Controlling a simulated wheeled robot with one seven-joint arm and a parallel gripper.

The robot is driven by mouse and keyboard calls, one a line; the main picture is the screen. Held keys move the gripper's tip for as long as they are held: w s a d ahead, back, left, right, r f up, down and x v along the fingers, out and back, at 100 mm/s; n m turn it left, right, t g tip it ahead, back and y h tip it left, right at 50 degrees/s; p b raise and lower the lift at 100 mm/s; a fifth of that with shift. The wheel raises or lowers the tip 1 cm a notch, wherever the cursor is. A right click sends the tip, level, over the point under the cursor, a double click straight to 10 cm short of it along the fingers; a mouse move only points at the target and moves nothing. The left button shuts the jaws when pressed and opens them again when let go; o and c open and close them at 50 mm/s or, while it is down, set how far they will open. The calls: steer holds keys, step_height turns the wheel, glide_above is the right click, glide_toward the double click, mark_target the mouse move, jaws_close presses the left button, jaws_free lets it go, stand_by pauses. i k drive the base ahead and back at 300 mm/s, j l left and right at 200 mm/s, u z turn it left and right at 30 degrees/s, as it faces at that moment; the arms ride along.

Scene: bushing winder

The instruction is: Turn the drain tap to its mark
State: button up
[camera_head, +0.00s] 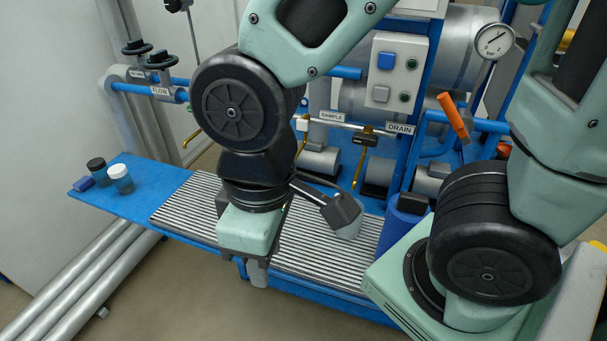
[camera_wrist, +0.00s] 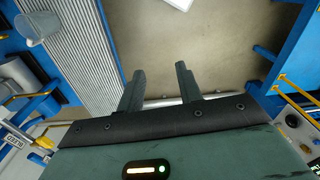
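The DRAIN label (camera_head: 400,128) is on the pipework at centre right. Just left of it is a tap with a black handle (camera_head: 368,134) and a brass spout (camera_head: 360,168), which I take as the drain tap. An orange lever (camera_head: 455,117) stands tilted to the label's right. I cannot make out the tap's mark. My gripper (camera_head: 257,275) points down over the front edge of the grated bench, left of and nearer than the tap. In the wrist view my gripper (camera_wrist: 159,70) has its fingers apart, with only floor between them.
The blue bench has a ribbed grate (camera_head: 320,262). A clear cup (camera_head: 346,226) stands on it, partly hidden; it also shows in the wrist view (camera_wrist: 38,27). Two small jars (camera_head: 120,178) stand at the bench's left end. A pressure gauge (camera_head: 494,41) and switch box (camera_head: 396,75) are behind.

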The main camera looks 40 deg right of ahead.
mark_target(366, 139)
steer(key=k+l+z, duration=0.1)
steer(key=z, duration=0.35)
steer(key=l+z, duration=0.25)
steer(key=z, duration=0.15)
steer(key=k+l, duration=0.05)
